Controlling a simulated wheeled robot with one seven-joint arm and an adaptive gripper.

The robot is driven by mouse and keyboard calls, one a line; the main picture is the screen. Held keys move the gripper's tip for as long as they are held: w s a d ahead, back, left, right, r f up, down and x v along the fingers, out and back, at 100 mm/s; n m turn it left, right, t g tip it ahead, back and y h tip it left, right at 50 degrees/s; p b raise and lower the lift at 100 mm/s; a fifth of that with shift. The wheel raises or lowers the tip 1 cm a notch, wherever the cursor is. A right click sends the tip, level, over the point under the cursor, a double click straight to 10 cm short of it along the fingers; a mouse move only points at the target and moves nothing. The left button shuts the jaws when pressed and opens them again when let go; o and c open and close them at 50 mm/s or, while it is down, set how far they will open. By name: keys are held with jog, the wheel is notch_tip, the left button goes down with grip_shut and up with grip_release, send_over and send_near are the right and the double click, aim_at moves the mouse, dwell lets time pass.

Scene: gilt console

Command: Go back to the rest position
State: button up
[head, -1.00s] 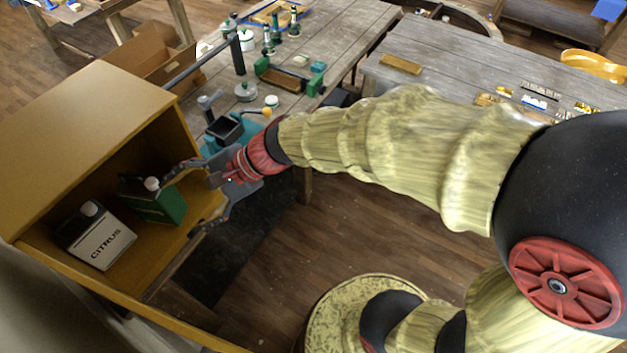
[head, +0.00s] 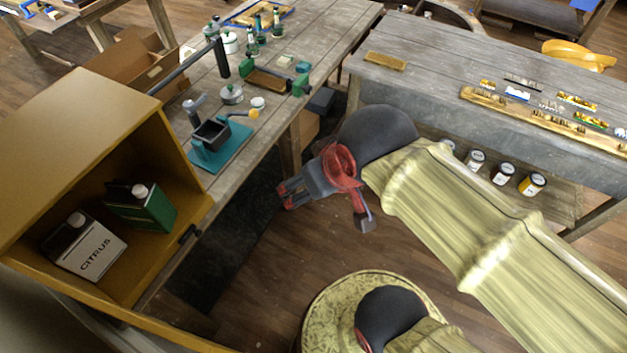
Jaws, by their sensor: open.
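My gripper (head: 290,193) is out in the free space to the right of the yellow cabinet (head: 75,125), above the dark floor area and in front of the workbench. It is open and holds nothing that I can see. My arm is bent back over the wooden floor, with one gripper part hanging down near its wrist. A green can (head: 147,208) and a white can marked CITRUS (head: 84,246) stand inside the open cabinet, apart from my gripper.
A workbench (head: 268,106) at the back carries a teal vise-like tool (head: 218,143), bottles and small jars. A second grey bench (head: 445,75) at the right holds small parts, with several paint cans (head: 502,174) below. Brown floor (head: 265,285) is clear in front.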

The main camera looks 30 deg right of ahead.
notch_tip(320, 180, down, 9)
jog(key=b, duration=0.8)
jog(key=shift+r, duration=0.4)
jog(key=shift+c, duration=0.2)
jog(key=shift+c, duration=0.6)
